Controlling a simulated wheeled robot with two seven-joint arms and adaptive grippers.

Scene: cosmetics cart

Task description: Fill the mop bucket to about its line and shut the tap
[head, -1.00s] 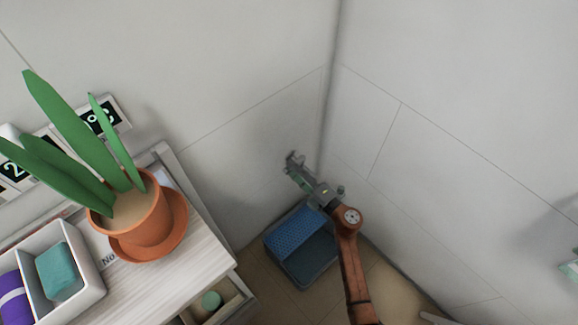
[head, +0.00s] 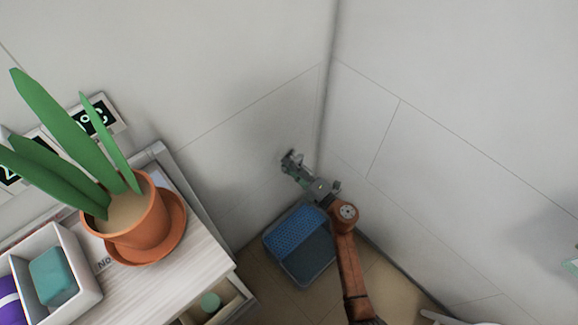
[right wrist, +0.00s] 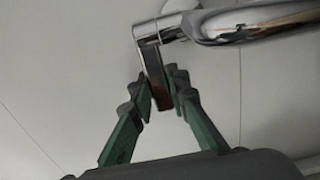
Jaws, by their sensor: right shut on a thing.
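The mop bucket (head: 318,272) stands on the floor in the wall corner, with a blue perforated wringer (head: 296,232) over its upper left part. The inside beside the wringer looks dark blue; I cannot make out the water level or the line. The chrome tap (right wrist: 245,24) shows in the right wrist view with its lever (right wrist: 154,66) pointing down. My right gripper (right wrist: 160,98) is shut on the lever's lower end. In the head view the right gripper (head: 291,160) is by the left wall above the bucket.
A light wooden cart top (head: 165,285) at lower left holds a potted plant (head: 133,222) and a white divided box (head: 84,268). An open drawer (head: 230,302) juts out below it. Walls close in on both sides of the bucket.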

